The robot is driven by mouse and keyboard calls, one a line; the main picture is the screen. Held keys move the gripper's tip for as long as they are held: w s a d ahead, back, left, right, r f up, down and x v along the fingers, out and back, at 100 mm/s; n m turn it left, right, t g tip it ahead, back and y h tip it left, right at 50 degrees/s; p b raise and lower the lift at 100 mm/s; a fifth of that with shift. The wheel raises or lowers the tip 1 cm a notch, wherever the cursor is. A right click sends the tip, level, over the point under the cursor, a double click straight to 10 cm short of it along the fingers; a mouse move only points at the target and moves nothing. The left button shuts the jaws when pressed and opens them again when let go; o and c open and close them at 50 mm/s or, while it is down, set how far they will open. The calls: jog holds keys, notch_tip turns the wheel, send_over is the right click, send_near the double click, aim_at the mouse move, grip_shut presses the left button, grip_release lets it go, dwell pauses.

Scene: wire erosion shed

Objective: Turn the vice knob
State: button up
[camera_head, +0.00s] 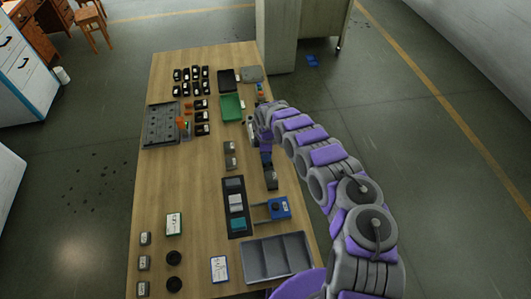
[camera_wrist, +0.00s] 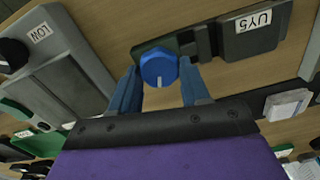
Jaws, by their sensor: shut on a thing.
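The vice knob (camera_wrist: 158,67) is round and blue with a pale line on its face. It sits at the end of the vice (camera_wrist: 248,34), which has a dark green body and a grey block labelled UY5. My gripper (camera_wrist: 160,80) has its two blue fingers on either side of the knob, shut on it. In the head view, my gripper (camera_head: 266,158) reaches down to the right part of the table, beside a dark vice-like piece (camera_head: 271,179). The knob itself is hidden there.
The wooden table (camera_head: 185,225) holds a black tray with blocks (camera_head: 227,184), a blue device (camera_head: 279,207), a grey divided tray (camera_head: 268,240), a green tray (camera_head: 231,108) and several small dark parts.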

jog(key=shift+w+r+n, duration=0.1)
jog(key=shift+n, duration=1.7)
jog(key=o, duration=1.1)
jog(key=shift+c, duration=0.2)
notch_tip(320, 180, up, 17)
jog(key=p, duration=0.1)
